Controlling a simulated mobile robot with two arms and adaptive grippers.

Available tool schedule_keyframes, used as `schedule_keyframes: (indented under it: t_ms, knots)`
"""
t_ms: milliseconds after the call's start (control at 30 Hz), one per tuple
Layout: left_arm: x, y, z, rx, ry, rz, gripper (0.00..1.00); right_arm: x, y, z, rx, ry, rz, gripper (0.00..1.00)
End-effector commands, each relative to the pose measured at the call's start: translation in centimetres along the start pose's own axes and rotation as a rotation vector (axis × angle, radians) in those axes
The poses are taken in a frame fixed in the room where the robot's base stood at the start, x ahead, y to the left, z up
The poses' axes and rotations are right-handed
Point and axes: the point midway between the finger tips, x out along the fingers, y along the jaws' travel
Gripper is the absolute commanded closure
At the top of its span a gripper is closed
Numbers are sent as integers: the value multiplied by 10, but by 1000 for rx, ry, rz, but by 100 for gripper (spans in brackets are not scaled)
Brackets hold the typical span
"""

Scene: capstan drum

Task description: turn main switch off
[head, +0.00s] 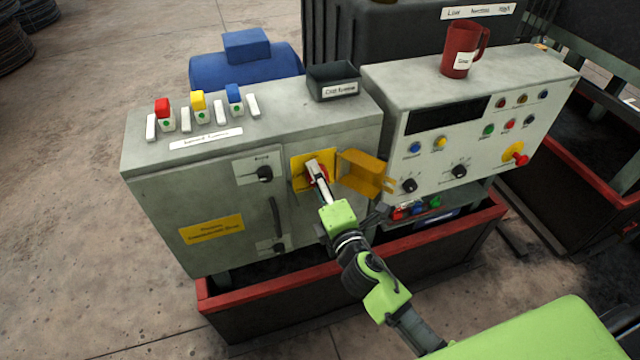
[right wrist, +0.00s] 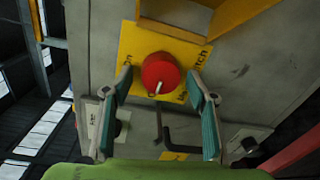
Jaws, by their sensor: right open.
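The main switch is a red round knob (right wrist: 160,72) on a yellow plate (right wrist: 128,45) with partly hidden lettering. A short white mark shows on the knob's lower part in the right wrist view. In the head view the plate (head: 298,180) is on the front of the grey cabinet, and the knob is mostly covered by my gripper. My right gripper (right wrist: 160,79) is open, with one finger to each side of the knob and visible gaps beside it. In the head view this gripper (head: 315,172) points at the plate. My left gripper is out of view.
A yellow hinged cover (head: 365,170) stands swung open right of the plate; it also shows at the top of the right wrist view (right wrist: 175,12). A black handle (head: 276,217) and a black knob (head: 264,173) are to the left. A control panel (head: 390,150) stands to the right.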

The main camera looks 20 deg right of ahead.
Motion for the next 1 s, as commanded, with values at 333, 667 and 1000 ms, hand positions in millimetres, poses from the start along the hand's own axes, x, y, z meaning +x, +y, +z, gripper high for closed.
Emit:
schedule_keyframes:
  t_ms: [333,667,1000]
  knots:
    - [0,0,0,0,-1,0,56,-40,-2,-1,2,1,-4,47]
    - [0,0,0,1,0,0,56,-97,-2,0,2,-1,-4,47]
    - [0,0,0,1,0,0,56,-119,0,0,-1,-1,0,47]
